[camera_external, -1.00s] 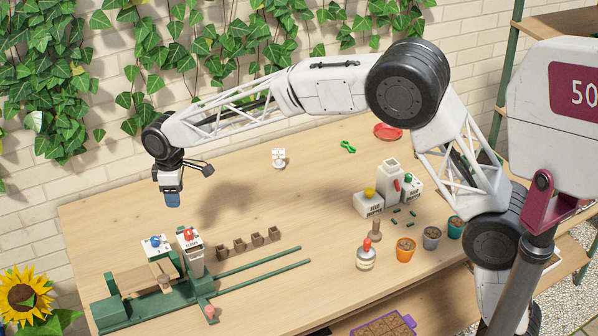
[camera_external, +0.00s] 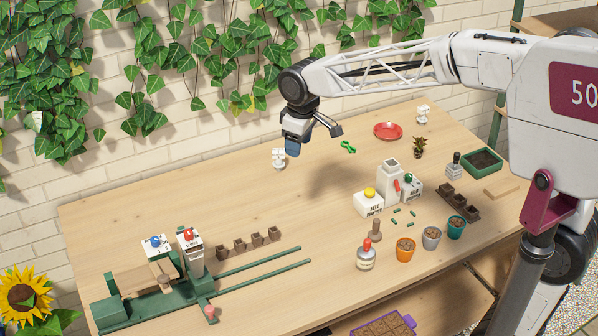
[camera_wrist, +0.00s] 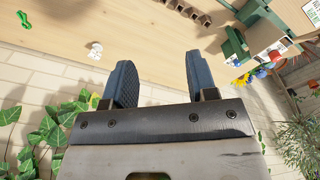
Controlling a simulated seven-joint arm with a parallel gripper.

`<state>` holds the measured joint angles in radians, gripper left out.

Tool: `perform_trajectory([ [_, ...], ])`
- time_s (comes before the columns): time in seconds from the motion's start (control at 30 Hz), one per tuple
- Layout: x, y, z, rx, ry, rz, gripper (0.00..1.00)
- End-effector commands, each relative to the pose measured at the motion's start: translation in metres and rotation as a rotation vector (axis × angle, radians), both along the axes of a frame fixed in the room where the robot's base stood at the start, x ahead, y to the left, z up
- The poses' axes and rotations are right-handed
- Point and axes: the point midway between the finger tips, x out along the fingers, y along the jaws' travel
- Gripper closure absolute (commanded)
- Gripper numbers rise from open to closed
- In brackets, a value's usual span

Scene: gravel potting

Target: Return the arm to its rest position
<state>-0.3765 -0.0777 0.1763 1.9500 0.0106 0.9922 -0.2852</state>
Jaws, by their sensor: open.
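My gripper (camera_external: 292,149) hangs in the air above the back part of the wooden table, near the small white object at the back edge in the external view. In the wrist view my gripper (camera_wrist: 165,82) shows two blue fingers apart, with nothing between them. The arm reaches in from the right, raised well clear of the table (camera_external: 150,215).
A green rail fixture (camera_external: 140,313) stands at the front left. A white dispenser (camera_external: 390,180), several pots including an orange pot (camera_external: 405,250), and a red plate (camera_external: 387,131) stand on the right. Ivy (camera_external: 200,45) hangs on the brick wall behind.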

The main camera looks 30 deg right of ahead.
Motion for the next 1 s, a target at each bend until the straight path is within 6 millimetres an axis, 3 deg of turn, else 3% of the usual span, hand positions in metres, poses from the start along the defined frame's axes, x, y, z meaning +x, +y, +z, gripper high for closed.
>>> perform_trajectory([
  [0.1,-0.023,-0.033,0.008,0.006,-0.012,-0.059,0.47],
  [0.5,-0.106,-0.123,0.017,0.022,-0.046,-0.252,0.47],
  [1.0,-0.221,-0.205,0.0,0.041,-0.09,-0.493,0.47],
])
